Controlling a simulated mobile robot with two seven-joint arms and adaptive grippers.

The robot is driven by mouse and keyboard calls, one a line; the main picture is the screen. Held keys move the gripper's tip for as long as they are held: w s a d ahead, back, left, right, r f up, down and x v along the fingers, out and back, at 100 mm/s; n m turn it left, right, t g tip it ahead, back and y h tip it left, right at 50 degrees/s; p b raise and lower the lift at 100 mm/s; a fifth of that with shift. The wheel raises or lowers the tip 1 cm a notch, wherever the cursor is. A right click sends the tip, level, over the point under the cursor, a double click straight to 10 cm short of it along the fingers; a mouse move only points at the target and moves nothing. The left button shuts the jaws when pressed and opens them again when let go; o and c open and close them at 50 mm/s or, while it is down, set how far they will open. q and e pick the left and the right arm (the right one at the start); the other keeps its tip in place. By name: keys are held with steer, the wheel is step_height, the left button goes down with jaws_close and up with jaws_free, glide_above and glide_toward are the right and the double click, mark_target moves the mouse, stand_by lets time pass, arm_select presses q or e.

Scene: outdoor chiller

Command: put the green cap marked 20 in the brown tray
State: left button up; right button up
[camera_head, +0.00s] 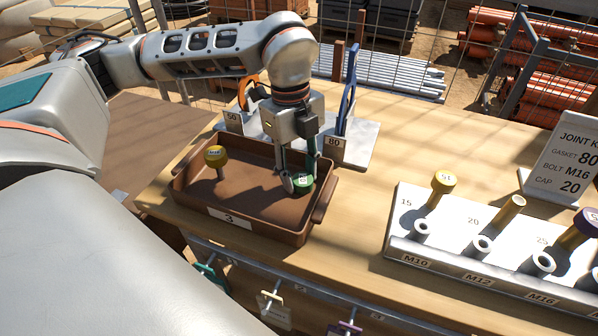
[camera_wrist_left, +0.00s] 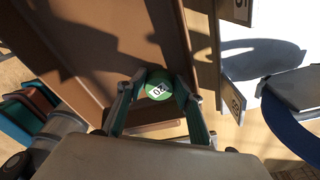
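The green cap (camera_head: 303,184) is at the right end of the brown tray (camera_head: 240,218), inside its walls. Its white label reads 20, and it also shows in the left wrist view (camera_wrist_left: 159,86). My left gripper (camera_head: 300,181) reaches down into the tray with one finger on each side of the cap. In the left wrist view its fingertips (camera_wrist_left: 165,90) close in against the cap's sides. I cannot tell whether the cap touches the tray floor. My right gripper is in neither view.
A yellow-headed bolt (camera_head: 215,157) stands in the tray's left part. Behind the tray is a grey rack (camera_head: 361,151) marked 50 and 80. A white holder (camera_head: 440,248) with bolts and sockets stands at right, near the joint card (camera_head: 566,160). Bare tabletop separates tray and holder.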

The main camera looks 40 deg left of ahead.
arm_select(q)
steer(key=shift+s+f, duration=0.1)
steer(key=shift+f, duration=0.25)
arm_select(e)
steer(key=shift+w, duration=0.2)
arm_select(q)
steer(key=shift+r, duration=0.3)
step_height(320, 180, up, 12)
steer(key=a+p, duration=0.1)
steer(key=shift+w+a+r+p, duration=0.2)
steer(key=shift+w+p, duration=0.15)
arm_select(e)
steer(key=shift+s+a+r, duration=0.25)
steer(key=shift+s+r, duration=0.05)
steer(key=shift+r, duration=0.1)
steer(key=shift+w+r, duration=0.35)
